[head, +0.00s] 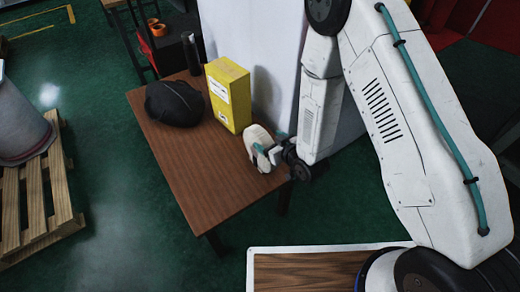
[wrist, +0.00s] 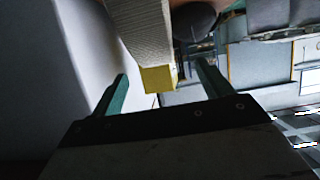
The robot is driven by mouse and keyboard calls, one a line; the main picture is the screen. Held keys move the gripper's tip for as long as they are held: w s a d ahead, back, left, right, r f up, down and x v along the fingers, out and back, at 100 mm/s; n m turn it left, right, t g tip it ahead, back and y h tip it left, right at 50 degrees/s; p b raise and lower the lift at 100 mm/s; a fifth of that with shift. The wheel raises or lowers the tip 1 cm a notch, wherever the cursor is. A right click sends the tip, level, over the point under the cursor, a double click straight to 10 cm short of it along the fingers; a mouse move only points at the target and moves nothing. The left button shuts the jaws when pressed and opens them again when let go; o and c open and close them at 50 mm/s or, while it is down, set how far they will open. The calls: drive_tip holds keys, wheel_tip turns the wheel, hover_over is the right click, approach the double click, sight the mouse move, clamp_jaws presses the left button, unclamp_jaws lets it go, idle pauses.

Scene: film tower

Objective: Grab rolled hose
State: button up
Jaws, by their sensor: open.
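The rolled hose (head: 256,134) is a whitish roll at the right end of the brown table, beside the yellow box. In the wrist view its pale, woven-looking surface (wrist: 139,32) shows at the top, ahead of the fingers. My gripper (head: 271,143) is open at the roll, with one teal finger in front of it and the other at its right side. In the wrist view my gripper (wrist: 163,88) has its two teal fingers wide apart. I cannot tell whether either finger touches the hose.
The yellow box (head: 229,95), a black bag (head: 174,103) and a dark bottle (head: 191,52) stand on the brown table (head: 190,172). A white wall or panel (head: 255,40) rises close behind. A wooden pallet (head: 40,195) is at left. The table's front is clear.

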sight(265, 137)
drive_tip(key=x, duration=0.6)
drive_tip(key=shift+w+a+f, duration=0.1)
drive_tip(key=shift+w+f, duration=0.1)
drive_tip(key=shift+w, duration=0.15)
clamp_jaws()
